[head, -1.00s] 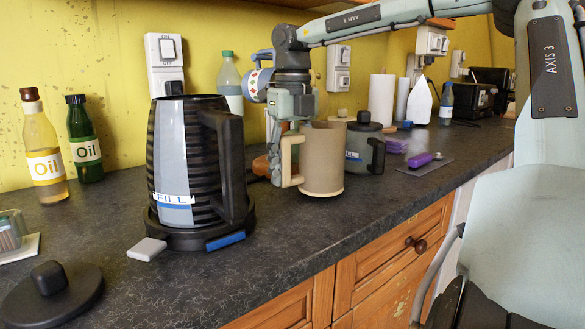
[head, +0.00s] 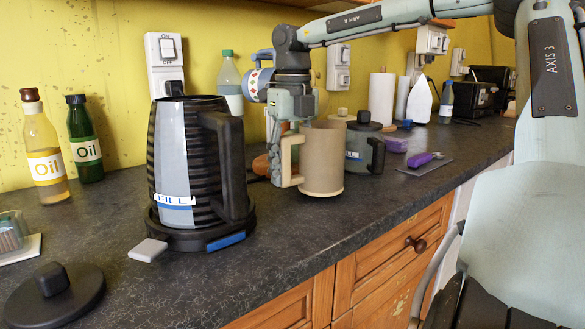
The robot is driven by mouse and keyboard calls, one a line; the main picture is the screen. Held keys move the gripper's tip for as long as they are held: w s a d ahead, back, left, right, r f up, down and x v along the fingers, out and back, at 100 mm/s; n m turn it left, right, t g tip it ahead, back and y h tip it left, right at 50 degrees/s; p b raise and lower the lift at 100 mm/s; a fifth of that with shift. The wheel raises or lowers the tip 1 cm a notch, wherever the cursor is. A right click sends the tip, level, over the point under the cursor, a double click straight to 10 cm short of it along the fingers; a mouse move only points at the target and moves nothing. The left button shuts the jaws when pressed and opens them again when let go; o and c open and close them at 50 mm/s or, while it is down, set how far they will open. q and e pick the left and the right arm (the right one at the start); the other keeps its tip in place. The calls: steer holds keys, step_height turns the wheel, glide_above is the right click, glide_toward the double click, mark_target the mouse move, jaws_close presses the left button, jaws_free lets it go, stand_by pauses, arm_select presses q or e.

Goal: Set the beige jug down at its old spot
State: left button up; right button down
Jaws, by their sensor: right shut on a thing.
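The beige jug (head: 322,160) is upright in the middle of the head view, with its handle to the left. My right gripper (head: 285,162) comes down from above and is shut on the handle side of the jug. The fingertips are partly hidden by the handle. The jug's base is at or just above the dark countertop; I cannot tell whether it touches. My left gripper is out of view.
A kettle (head: 178,160) stands on its base to the left, and a dark grey lidded pot (head: 357,148) is close behind the jug on the right. A black lid (head: 52,292) lies front left. The countertop (head: 290,240) in front of the jug is clear.

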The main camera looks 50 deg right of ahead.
mark_target(293, 135)
steer(key=shift+f+b, duration=0.4)
steer(key=shift+f, duration=0.2)
stand_by(0.7)
steer(key=c, duration=0.6)
jaws_free()
steer(key=shift+r+p, duration=1.2)
steer(key=shift+r, duration=0.2)
steer(key=shift+r+p, duration=0.75)
steer(key=shift+r, duration=1.85)
